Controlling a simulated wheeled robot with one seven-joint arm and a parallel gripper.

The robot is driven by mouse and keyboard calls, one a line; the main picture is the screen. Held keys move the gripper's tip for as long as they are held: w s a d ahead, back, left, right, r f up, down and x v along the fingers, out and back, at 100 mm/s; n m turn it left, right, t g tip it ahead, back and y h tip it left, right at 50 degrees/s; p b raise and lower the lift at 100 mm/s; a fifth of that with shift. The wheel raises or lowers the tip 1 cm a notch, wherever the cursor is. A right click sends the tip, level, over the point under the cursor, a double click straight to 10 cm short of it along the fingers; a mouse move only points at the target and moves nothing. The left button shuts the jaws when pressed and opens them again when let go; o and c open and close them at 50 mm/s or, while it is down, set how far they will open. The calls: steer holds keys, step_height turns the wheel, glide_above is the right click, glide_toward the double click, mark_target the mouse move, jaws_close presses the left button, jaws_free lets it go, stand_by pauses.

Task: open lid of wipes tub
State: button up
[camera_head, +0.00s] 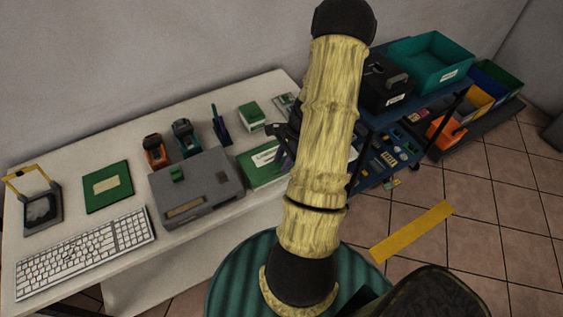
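I cannot tell for certain which object is the wipes tub. A small white box with a green top (251,116) stands at the back right of the white desk and may be it; its top looks shut. My gripper (274,131) shows only in part, as dark pieces just left of my pale yellow arm, right of and slightly nearer than that box. My arm hides most of the gripper, so its fingers and anything between them cannot be made out.
On the desk (60,165) are a keyboard (85,252), a grey machine (197,187), green books (107,187), orange (155,150) and teal (186,137) tools and a pen holder (220,125). A blue cart (375,175) with a teal bin (430,62) stands right. A yellow strip (412,230) lies over the tiled floor.

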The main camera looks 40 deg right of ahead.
steer(key=shift+a+f, duration=0.25)
steer(key=shift+f, duration=0.4)
jaws_close()
steer(key=shift+w+r+p, duration=0.15)
steer(key=shift+r+p, duration=0.1)
steer(key=shift+p, duration=0.05)
